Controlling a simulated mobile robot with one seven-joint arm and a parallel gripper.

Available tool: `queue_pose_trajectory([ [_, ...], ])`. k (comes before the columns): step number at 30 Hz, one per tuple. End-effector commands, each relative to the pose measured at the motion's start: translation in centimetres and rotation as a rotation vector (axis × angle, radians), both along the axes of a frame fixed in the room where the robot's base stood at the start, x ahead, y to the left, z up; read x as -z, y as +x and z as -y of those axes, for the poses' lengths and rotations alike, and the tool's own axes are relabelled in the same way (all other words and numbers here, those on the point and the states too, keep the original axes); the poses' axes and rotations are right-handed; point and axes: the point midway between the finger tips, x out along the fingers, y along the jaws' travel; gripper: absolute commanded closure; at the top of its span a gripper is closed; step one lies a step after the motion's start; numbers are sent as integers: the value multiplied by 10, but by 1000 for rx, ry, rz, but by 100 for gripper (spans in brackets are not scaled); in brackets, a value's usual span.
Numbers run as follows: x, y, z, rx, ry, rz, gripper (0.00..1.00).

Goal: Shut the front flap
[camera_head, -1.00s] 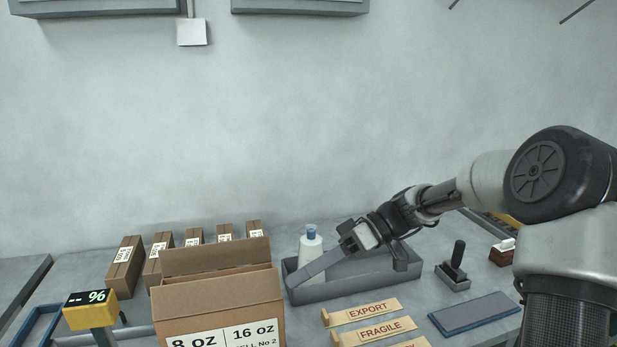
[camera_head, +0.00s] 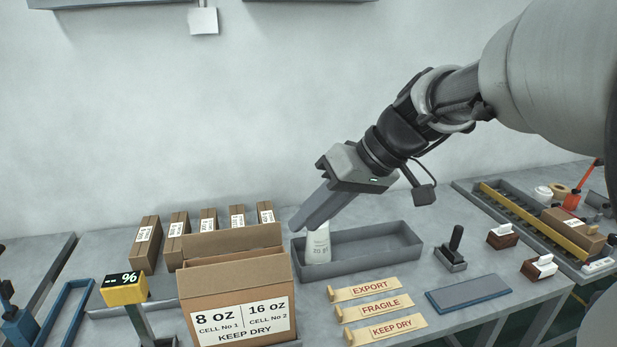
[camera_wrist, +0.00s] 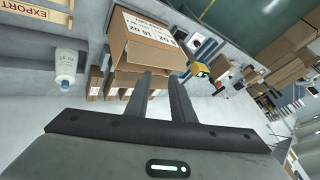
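The brown carton (camera_head: 205,308) stands on the table at the lower left, its label "8 oz | 16 oz, KEEP DRY" facing me. The front flap (camera_head: 235,268) stands up along its near top edge. Behind it the back flap (camera_head: 232,240) also stands up. The carton's inside is mostly hidden. My gripper (camera_head: 301,222) is in the air to the right of the carton, apart from it, with its fingers pointing down and left. In the wrist view its two fingers (camera_wrist: 158,78) are apart with nothing between them, and the carton (camera_wrist: 145,42) lies beyond them.
A white bottle (camera_head: 318,250) stands in the grey tray (camera_head: 375,256), partly covered by my fingers. Several small cartons (camera_head: 146,244) stand behind the carton. A yellow percent display (camera_head: 124,290) is at left. EXPORT, FRAGILE and KEEP DRY strips (camera_head: 380,305) lie at right.

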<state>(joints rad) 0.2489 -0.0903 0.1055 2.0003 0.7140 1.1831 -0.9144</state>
Motion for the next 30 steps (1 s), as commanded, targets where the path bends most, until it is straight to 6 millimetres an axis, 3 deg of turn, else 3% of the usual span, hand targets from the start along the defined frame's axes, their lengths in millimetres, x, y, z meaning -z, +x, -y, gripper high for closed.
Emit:
queue_pose_trajectory([
  [1,-14,-4,1,25,-2,16,78],
  [6,-42,-14,6,108,6,54,78],
  [12,-61,-25,12,178,15,77,78],
  [26,-66,-29,14,206,18,83,78],
  [30,-50,-23,11,167,23,57,78],
])
